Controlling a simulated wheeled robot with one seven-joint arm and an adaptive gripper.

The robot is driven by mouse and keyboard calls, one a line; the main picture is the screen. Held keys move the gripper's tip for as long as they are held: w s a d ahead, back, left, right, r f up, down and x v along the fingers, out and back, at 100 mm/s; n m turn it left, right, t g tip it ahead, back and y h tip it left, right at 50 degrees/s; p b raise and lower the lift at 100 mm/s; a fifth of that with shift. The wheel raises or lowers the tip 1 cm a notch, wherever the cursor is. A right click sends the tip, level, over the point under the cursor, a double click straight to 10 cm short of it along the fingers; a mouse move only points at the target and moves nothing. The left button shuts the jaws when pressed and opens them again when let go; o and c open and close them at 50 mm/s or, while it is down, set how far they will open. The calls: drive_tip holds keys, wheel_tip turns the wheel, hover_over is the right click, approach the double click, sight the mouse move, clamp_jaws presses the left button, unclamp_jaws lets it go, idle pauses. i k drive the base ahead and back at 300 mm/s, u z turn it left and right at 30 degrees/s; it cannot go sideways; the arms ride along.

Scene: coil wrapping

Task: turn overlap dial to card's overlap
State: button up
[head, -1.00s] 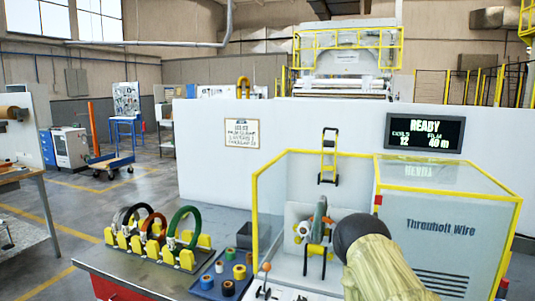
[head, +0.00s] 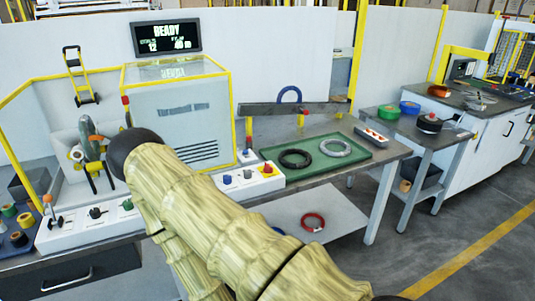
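A long white control panel (head: 68,230) runs along the front of the wrapping machine (head: 178,112). It carries a black knob (head: 97,212) and a green control (head: 127,204) on its left part. On its right part are a blue knob (head: 227,179), a dark knob (head: 247,174) and a red knob on yellow (head: 267,169). Their markings are too small to read, so I cannot tell which is the overlap dial. My sleeved arm crosses in front of the panel's middle and hides it. My gripper is not visible. The card is out of view.
The display (head: 167,38) reads READY. A green tray (head: 318,157) with two rings lies to the right on the bench. A lever (head: 52,210) stands at the panel's left end. Colored rolls (head: 10,211) sit at far left. A side table (head: 405,125) stands right.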

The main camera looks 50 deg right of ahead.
sight(247, 174)
drive_tip(key=u, duration=0.05)
drive_tip(key=k, duration=0.6)
drive_tip(key=z, duration=0.85)
drive_tip(key=i, duration=0.55)
drive_tip(key=z, duration=0.3)
